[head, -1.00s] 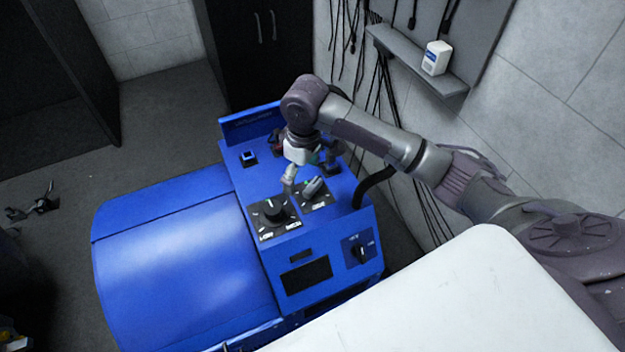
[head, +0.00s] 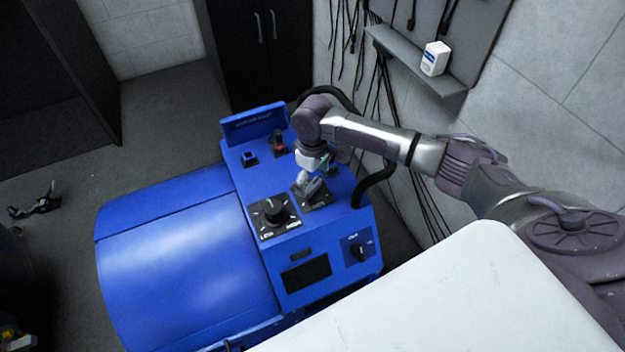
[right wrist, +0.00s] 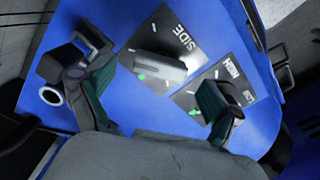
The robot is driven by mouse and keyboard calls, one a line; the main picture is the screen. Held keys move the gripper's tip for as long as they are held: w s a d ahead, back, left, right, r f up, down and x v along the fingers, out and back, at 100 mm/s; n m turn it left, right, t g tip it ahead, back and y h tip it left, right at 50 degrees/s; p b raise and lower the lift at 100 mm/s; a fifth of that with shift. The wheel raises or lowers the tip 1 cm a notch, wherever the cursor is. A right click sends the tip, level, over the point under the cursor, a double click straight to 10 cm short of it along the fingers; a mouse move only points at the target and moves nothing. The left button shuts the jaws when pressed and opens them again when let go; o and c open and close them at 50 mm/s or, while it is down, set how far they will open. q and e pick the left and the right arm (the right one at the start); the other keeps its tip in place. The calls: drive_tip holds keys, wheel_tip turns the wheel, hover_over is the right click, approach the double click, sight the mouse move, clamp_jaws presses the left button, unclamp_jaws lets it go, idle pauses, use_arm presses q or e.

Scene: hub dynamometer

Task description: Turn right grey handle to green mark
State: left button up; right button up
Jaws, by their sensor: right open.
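The grey handle (head: 316,188) sits on a black plate on the blue machine's top panel. In the right wrist view the handle (right wrist: 158,67) is a light grey bar on a plate lettered "SIDE". A small green mark (right wrist: 141,76) shows beside the bar's left end. My right gripper (head: 308,186) is over the handle, pointing down. In the right wrist view its open fingers (right wrist: 155,88) stand on either side of the bar; I cannot tell whether they touch it. A dark shape at the far left, apparently my left gripper (head: 36,206), is too small to read its jaws.
A black knob (head: 272,210) sits on the plate beside the handle. A red knob (head: 279,145), a blue button (head: 249,157) and a small rotary switch (head: 359,249) are also on the blue machine (head: 185,255). A black hose (head: 372,184) curves at right.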

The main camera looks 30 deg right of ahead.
drive_tip(key=shift+f, duration=0.85)
drive_tip(key=c, duration=1.1)
drive_tip(key=shift+c, duration=0.2)
